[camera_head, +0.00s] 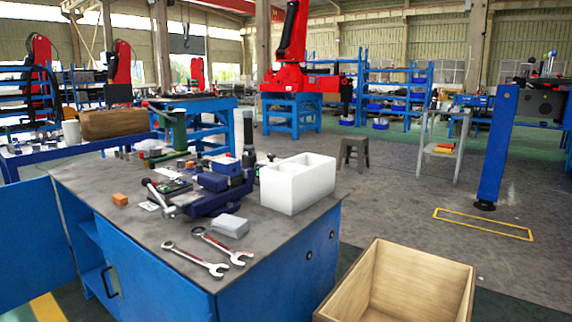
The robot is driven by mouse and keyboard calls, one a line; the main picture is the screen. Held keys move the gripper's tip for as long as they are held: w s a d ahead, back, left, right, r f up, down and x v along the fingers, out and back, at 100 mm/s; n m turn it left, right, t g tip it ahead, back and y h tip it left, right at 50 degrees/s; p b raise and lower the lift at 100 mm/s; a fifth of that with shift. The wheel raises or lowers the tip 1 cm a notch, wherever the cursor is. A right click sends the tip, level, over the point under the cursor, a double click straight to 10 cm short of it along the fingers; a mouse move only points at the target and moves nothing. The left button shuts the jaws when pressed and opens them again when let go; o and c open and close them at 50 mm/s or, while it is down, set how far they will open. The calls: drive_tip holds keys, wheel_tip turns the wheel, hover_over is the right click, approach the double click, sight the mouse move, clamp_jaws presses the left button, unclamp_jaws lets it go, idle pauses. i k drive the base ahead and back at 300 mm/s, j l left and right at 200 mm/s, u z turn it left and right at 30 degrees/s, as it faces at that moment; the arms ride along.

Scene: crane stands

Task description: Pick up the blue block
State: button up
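Dark blue blocky shapes (214,182) sit near the middle of the grey-topped blue workbench (130,240). They rest on or against a dark blue vise-like tool (212,203). I cannot tell whether one of them is a separate blue block or part of the tool. My gripper is not in view.
A white divided box (298,187) stands right of the blue shapes. Two wrenches (210,255), a pale grey block (230,226) and a small orange block (120,199) lie on the bench. An open wooden crate (400,290) stands at front right. Open floor lies beyond.

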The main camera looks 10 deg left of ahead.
sight(227, 166)
drive_tip(key=j+z, duration=0.5)
drive_tip(key=j, duration=1.75)
